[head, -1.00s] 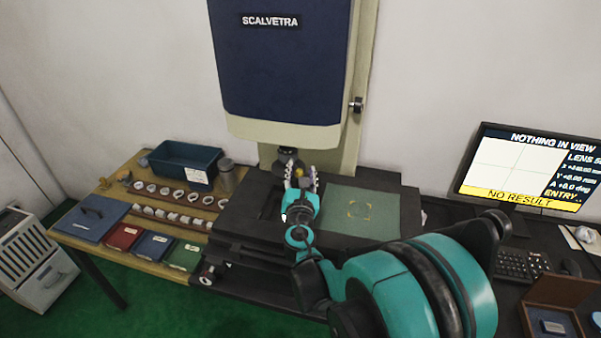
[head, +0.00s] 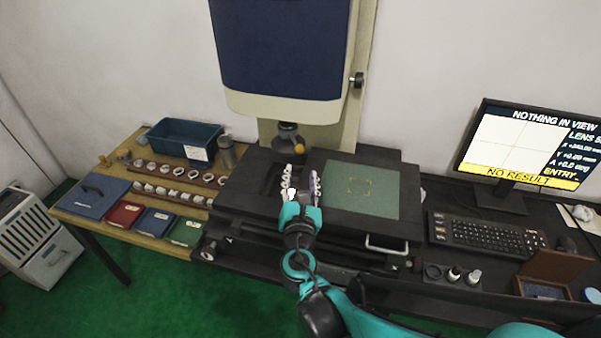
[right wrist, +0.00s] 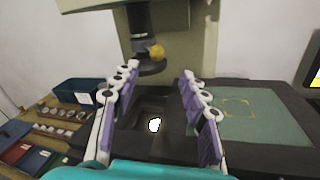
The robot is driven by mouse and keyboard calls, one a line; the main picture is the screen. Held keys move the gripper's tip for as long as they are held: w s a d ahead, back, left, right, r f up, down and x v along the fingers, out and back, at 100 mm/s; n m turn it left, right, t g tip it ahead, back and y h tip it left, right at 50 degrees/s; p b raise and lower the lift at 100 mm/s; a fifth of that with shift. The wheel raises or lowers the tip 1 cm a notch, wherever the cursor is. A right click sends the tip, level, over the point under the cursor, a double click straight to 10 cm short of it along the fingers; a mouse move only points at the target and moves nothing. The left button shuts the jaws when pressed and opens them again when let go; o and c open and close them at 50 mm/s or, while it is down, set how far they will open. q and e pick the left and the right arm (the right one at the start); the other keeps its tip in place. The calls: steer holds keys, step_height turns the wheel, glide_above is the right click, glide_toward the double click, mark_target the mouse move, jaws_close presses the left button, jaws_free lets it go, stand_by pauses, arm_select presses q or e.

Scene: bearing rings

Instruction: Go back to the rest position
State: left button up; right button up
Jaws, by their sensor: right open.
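My right gripper (head: 301,184) is open over the black stage of the measuring machine, left of the green plate (head: 385,190). In the right wrist view its two fingers (right wrist: 155,105) stand wide apart with nothing between them. A small bright white spot (right wrist: 155,125) shows on the dark stage between and beyond the fingers. The machine's lens (head: 287,137), with a yellow knob beside it, hangs beyond the gripper. My left gripper is in neither view.
Left, a wooden table holds rows of white rings (head: 172,171), a blue bin (head: 184,141) and red, blue and green boxes. Right are a monitor (head: 525,143) reading "NOTHING IN VIEW", a keyboard (head: 487,233) and an open wooden box (head: 555,275).

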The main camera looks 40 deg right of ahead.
stand_by(0.5)
steer(key=s+a+f+m+g+y, duration=0.1)
steer(key=a+f+m+g+y, duration=0.1)
steer(key=f+m, duration=0.35)
steer(key=s+a+f+m+g+y, duration=0.2)
steer(key=a+m, duration=0.1)
steer(key=m, duration=0.6)
steer(key=s+a+f+m+g+y, duration=0.1)
steer(key=s+a+m+y, duration=0.1)
steer(key=a+m, duration=0.3)
steer(key=s+a+f+m+g+y, duration=0.1)
steer(key=s+a+m+g+y, duration=0.1)
steer(key=a+m+y, duration=0.3)
steer(key=a, duration=0.3)
steer(key=shift+s+a+f, duration=0.3)
steer(key=shift+a+f, duration=0.05)
steer(key=shift+f, duration=0.05)
